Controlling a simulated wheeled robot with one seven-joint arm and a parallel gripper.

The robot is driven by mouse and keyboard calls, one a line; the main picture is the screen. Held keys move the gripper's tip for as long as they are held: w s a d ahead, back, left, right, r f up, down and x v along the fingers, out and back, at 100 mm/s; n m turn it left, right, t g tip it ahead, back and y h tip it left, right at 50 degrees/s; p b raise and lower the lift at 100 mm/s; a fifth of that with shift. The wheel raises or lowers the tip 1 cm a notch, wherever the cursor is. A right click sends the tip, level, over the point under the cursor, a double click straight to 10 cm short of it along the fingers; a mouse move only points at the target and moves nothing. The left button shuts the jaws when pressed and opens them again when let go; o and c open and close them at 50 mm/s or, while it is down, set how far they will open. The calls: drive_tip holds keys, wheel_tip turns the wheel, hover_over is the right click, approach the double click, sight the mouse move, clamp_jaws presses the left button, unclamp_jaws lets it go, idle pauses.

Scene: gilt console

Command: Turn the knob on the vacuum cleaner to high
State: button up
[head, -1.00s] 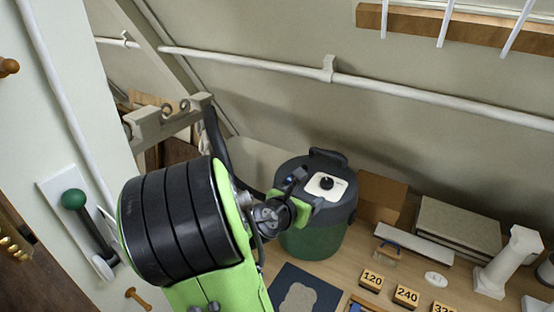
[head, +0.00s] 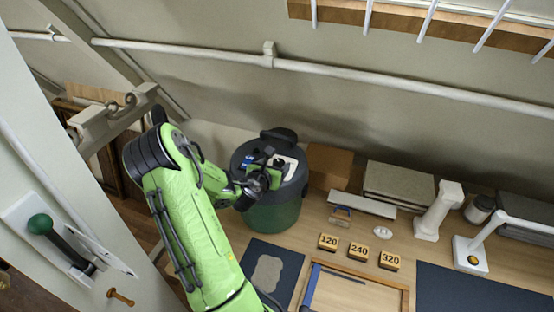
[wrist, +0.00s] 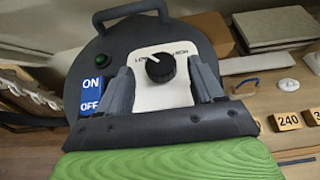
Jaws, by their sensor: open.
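The vacuum cleaner (head: 272,215) has a green body and a dark grey lid with a handle. In the wrist view, its lid (wrist: 100,55) carries a white panel (wrist: 150,97) with a round black knob (wrist: 161,68). The knob's white mark points up and left, towards the LOW lettering; HIGH is printed to the right. My gripper (wrist: 160,72) is open, with one grey finger on each side of the knob and visible gaps between. Whether the fingers reach down to knob height is unclear. In the head view, my gripper (head: 264,172) is over the lid, partly covering the panel; the knob is hidden.
A brown box (head: 328,166), number blocks (head: 358,250) and a white column (head: 437,212) stand to the right. A wall pipe (head: 200,52) runs behind.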

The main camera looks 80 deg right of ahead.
sight(278, 161)
drive_tip(key=x, duration=0.2)
drive_tip(key=shift+d+f, duration=0.15)
drive_tip(key=shift+d, duration=0.15)
drive_tip(key=c, duration=1.1)
drive_tip(key=shift+o, duration=0.2)
drive_tip(key=shift+w+m+g, duration=0.1)
drive_tip(key=shift+m+g, duration=0.2)
drive_tip(key=shift+g, duration=0.2)
drive_tip(key=shift+w+m+g+y+b, duration=0.15)
drive_tip(key=shift+m+g+y+b, duration=0.2)
drive_tip(key=shift+m+g, duration=0.65)
drive_tip(key=m+g+y, duration=0.1)
drive_tip(key=m+g, duration=0.2)
drive_tip(key=shift+w+d+y+p, duration=0.15)
drive_tip(key=shift+w+y+p, duration=0.05)
drive_tip(key=shift+y+p, duration=0.15)
drive_tip(key=shift+d+m+g+y, duration=0.1)
drive_tip(key=shift+m+g+y, duration=1)
drive_tip(key=shift+m+g, duration=0.45)
drive_tip(key=shift+m, duration=0.25)
